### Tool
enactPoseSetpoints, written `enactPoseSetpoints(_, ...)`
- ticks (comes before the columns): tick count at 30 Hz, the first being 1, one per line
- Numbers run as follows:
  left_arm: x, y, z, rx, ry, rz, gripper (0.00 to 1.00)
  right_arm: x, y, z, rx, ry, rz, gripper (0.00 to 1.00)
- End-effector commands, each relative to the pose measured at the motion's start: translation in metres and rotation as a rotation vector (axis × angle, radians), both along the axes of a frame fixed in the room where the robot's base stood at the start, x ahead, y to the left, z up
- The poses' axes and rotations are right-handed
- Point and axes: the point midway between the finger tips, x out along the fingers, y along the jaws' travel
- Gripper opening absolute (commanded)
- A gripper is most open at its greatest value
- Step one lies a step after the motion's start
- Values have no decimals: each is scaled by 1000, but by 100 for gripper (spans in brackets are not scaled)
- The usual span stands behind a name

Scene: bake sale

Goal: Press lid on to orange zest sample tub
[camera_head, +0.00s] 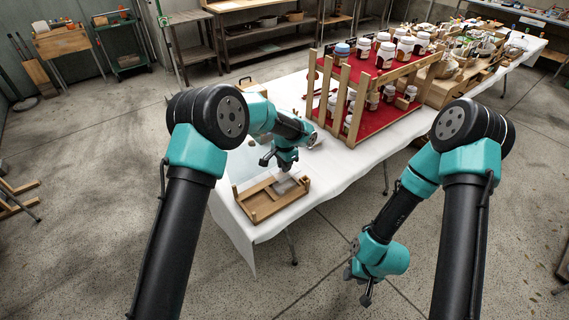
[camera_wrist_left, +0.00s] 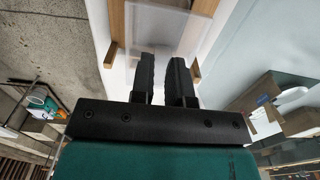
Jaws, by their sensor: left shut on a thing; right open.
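A translucent, pale plastic piece (camera_head: 284,186) is at the wooden tray (camera_head: 259,215) on the table, under my left gripper (camera_head: 276,163). In the left wrist view the piece (camera_wrist_left: 150,45) lies beyond the fingertips of my left gripper (camera_wrist_left: 166,58). The fingers are close together, shut on this piece. I cannot tell lid from tub, and no orange contents show. My right gripper (camera_head: 360,287) is open and empty, low and off the table's right side, above the floor.
A two-level wooden rack (camera_head: 347,106) with red shelves and several jars stands on the white-covered table (camera_head: 336,164), behind my left gripper. More goods fill the table's far end. Bare concrete floor lies around the table's near end.

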Motion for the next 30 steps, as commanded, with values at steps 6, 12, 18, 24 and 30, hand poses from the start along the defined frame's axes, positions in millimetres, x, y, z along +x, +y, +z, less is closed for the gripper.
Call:
enactPoseSetpoints(6,0,0,-17,0,1,0,4,0,0,0,0,0,0,43)
enactPoseSetpoints(12,0,0,-32,0,1,0,4,0,0,0,0,0,0,43)
enactPoseSetpoints(18,0,0,-44,0,1,1,4,0,0,0,0,0,0,43)
enactPoseSetpoints(24,0,0,-49,0,0,1,4,0,0,0,0,0,0,43)
enactPoseSetpoints(30,0,0,-49,0,0,1,4,0,0,0,0,0,0,43)
